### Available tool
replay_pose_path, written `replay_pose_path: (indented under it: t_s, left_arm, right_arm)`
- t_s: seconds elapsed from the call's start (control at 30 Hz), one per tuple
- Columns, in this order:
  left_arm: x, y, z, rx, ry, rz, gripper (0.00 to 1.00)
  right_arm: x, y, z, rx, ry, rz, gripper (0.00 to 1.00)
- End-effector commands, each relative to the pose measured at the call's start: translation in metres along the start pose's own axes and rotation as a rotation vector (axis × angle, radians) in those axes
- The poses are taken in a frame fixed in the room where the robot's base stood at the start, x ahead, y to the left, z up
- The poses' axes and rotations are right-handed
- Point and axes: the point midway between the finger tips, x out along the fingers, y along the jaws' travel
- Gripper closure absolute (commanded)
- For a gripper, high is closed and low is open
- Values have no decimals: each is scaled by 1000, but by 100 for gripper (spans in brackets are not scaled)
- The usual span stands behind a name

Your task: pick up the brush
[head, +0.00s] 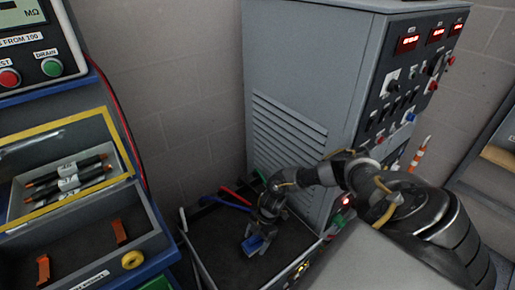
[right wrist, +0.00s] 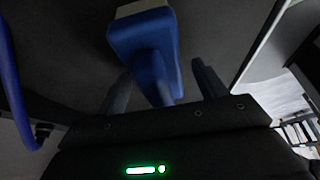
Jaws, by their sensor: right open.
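The brush (right wrist: 145,45) is blue with a pale edge of bristles at the top of the right wrist view. In the head view the brush (head: 252,244) lies in a dark tray (head: 215,268), partly covered by my right gripper (head: 264,228). My right gripper (right wrist: 163,85) is open. Its two dark fingers stand on either side of the brush's narrow blue handle, which runs down between them. I cannot tell whether the fingers touch it. My left gripper is not in view.
Red and blue handled tools (head: 234,199) lie at the tray's back. A grey cabinet (head: 290,100) with red displays stands behind. The tray's front left floor is clear.

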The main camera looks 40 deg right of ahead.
Motion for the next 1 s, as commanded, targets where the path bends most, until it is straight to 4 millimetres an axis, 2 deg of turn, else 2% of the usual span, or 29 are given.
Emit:
replay_pose_path:
  t_s: [0.07,0.4,0.77,0.9,1.0]
  left_arm:
    - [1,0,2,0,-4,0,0]
    - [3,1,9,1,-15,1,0]
    - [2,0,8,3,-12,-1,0]
    - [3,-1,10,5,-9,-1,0]
    - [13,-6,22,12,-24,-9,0]
  right_arm:
    - [0,0,0,0,0,0,36]
    - [0,0,0,0,0,0,80]
    - [-6,0,-2,1,1,1,80]
    - [-20,0,-8,-1,2,1,80]
    - [-38,-4,-11,1,-1,0,80]
